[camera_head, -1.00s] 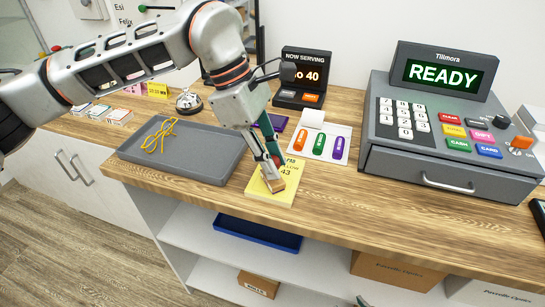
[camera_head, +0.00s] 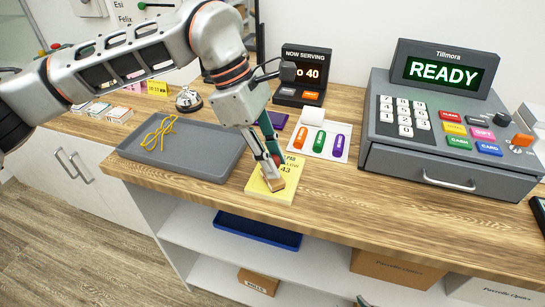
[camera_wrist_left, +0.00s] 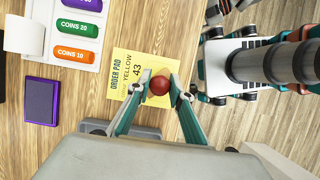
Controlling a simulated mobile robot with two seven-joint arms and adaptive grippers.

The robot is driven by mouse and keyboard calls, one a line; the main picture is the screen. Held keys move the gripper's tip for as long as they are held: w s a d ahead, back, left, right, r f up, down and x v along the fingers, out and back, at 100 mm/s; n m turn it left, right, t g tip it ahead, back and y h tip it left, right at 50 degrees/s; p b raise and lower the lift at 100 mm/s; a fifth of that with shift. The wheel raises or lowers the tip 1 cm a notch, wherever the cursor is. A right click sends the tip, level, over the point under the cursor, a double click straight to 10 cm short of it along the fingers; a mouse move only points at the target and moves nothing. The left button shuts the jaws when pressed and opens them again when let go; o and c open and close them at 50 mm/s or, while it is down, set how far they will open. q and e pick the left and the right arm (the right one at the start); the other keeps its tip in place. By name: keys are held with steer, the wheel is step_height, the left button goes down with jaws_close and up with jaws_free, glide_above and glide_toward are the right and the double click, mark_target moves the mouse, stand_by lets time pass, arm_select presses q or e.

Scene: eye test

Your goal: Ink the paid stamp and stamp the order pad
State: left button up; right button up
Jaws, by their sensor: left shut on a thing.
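My left gripper (camera_head: 270,170) is shut on the paid stamp, whose red round knob (camera_wrist_left: 159,86) shows between the fingertips in the left wrist view. In the head view the stamp's wooden base (camera_head: 276,184) is over the yellow order pad (camera_head: 284,194); I cannot tell whether it touches the paper. The pad also shows in the left wrist view (camera_wrist_left: 122,66), printed "ORDER PAD YELLOW 43". The purple ink pad (camera_wrist_left: 41,101) lies apart from the order pad. In the head view the arm partly hides it (camera_head: 280,119). My right gripper shows only in part.
A grey tray (camera_head: 200,166) with yellow glasses-like wire (camera_head: 159,133) lies left of the order pad. A coin-roll board (camera_head: 328,155) and the cash register (camera_head: 445,180) are to the right. The counter's front strip right of the pad is clear.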

arm_select(q)
steer(key=shift+r+p, duration=0.6)
steer(key=shift+r, duration=0.7)
steer(key=shift+r+p, duration=0.7)
steer(key=shift+r, duration=0.5)
steer(key=shift+r+p, duration=0.6)
steer(key=shift+r, duration=0.45)
steer(key=shift+f, duration=0.1)
arm_select(e)
steer(key=shift+t, duration=0.3)
steer(key=shift+w+r, duration=0.35)
steer(key=shift+r, duration=0.6)
steer(key=shift+w+r, duration=0.3)
steer(key=shift+r, duration=0.6)
steer(key=shift+w+r, duration=0.35)
steer(key=shift+r, duration=0.6)
arm_select(q)
steer(key=shift+s, duration=0.1)
arm_select(e)
steer(key=shift+w+r, duration=0.1)
steer(key=shift+r, duration=0.1)
